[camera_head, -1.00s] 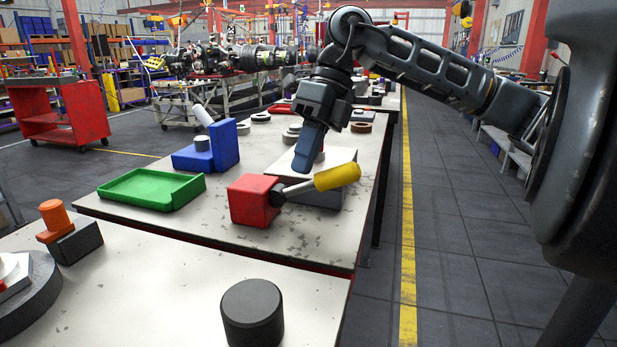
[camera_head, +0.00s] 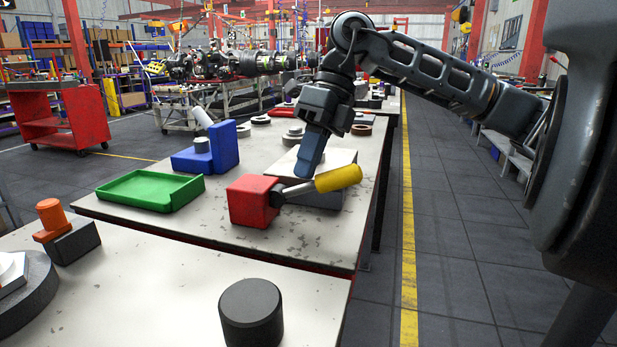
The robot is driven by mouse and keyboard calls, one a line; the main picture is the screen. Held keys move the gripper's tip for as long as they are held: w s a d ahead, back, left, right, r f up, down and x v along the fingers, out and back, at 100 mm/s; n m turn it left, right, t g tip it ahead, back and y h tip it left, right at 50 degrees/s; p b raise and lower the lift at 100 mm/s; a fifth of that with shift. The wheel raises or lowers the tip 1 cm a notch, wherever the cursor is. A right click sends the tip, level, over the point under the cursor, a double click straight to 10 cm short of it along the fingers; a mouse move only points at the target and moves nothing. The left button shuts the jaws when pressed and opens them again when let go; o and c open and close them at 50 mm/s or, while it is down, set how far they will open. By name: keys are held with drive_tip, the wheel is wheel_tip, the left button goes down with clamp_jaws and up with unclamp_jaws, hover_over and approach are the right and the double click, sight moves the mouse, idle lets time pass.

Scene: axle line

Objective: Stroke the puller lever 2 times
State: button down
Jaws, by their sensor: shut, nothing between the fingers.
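The puller is a red block (camera_head: 252,201) on the workbench with a lever (camera_head: 297,191) sticking out to the right. The lever is a grey rod ending in a yellow grip (camera_head: 339,178), and it slants slightly up to the right. My gripper (camera_head: 307,172) is shut and empty, pointing down just behind the lever, left of the yellow grip. Whether its tip touches the lever cannot be told from this view.
A light-topped block (camera_head: 336,158) stands behind the lever. A green tray (camera_head: 150,190) and a blue fixture (camera_head: 213,150) are to the left. A black cylinder (camera_head: 251,312) stands on the near bench. An orange-topped part (camera_head: 52,217) is at left.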

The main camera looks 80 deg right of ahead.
drive_tip(key=shift+s+f+b, duration=0.3)
drive_tip(key=shift+f+b, duration=0.3)
drive_tip(key=shift+b, duration=0.1)
drive_tip(key=shift+s+f+b, duration=0.25)
drive_tip(key=shift+f+b, duration=0.3)
drive_tip(key=shift+b, duration=0.15)
idle(1.4)
drive_tip(key=shift+r, duration=0.1)
idle(0.4)
drive_tip(key=shift+w+r+p, duration=0.3)
drive_tip(key=shift+w+r, duration=0.05)
drive_tip(key=shift+r, duration=0.35)
drive_tip(key=shift+w+r+p, duration=0.25)
drive_tip(key=shift+w+r, duration=0.1)
drive_tip(key=shift+r, duration=0.3)
drive_tip(key=shift+w+r+p, duration=0.3)
drive_tip(key=shift+w+r, duration=0.05)
drive_tip(key=shift+r, duration=0.35)
drive_tip(key=shift+w+d+r+p, duration=0.1)
drive_tip(key=shift+w+r+p, duration=0.25)
drive_tip(key=shift+r, duration=0.4)
drive_tip(key=shift+w+a+r+p, duration=0.1)
drive_tip(key=shift+w+r+p, duration=0.25)
drive_tip(key=shift+r, duration=0.4)
drive_tip(key=shift+w+d+r+p, duration=0.1)
drive_tip(key=shift+w+r+p, duration=0.25)
drive_tip(key=shift+r, duration=0.4)
